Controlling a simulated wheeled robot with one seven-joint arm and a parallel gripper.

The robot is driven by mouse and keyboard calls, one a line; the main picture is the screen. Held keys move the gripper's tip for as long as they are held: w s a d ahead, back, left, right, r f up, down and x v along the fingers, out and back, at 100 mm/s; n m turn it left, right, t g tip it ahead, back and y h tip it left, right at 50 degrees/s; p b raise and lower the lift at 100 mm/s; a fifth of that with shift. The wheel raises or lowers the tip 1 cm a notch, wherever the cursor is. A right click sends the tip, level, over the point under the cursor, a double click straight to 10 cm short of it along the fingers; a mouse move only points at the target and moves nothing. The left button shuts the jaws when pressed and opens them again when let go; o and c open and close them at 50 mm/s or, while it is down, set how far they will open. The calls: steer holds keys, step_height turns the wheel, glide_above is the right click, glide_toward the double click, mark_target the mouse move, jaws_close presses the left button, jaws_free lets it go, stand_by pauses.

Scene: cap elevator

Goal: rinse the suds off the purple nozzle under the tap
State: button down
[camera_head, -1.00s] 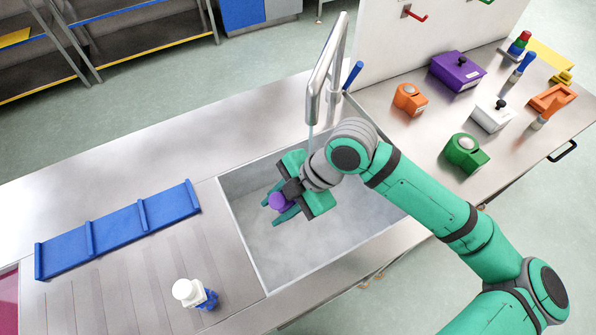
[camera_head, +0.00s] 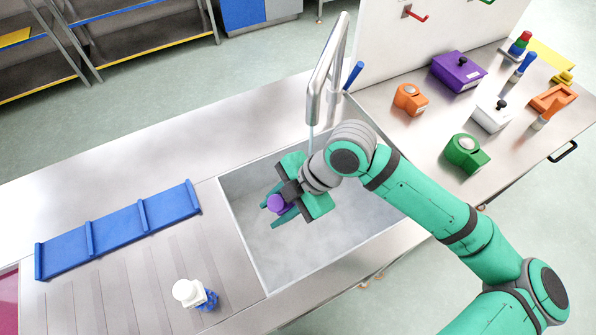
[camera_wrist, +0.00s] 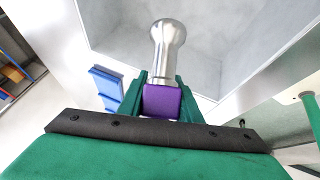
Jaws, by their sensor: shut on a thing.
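My gripper (camera_head: 279,207) is shut on the purple nozzle (camera_head: 276,203) and holds it inside the grey sink basin (camera_head: 345,215). The wrist view shows the purple nozzle (camera_wrist: 161,101) between the green fingers. A shiny silver shape (camera_wrist: 167,45) lies beyond it, and I cannot tell whether it is part of the nozzle. The tap (camera_head: 315,95) stands at the sink's back edge. A thin pale stream (camera_head: 311,138) falls from its spout and passes behind my wrist. The nozzle appears to the lower left of the spout. I cannot make out any suds.
A blue ribbed rack (camera_head: 115,232) lies on the counter left of the sink. Several coloured boxes, including a purple one (camera_head: 458,72), occupy the right counter. A blue handle (camera_head: 353,75) is beside the tap.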

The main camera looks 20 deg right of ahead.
steer(key=shift+s, duration=0.1)
stand_by(0.3)
steer(key=s+a+r, duration=0.3)
steer(key=r, duration=0.1)
steer(key=shift+s+a, duration=0.25)
stand_by(0.4)
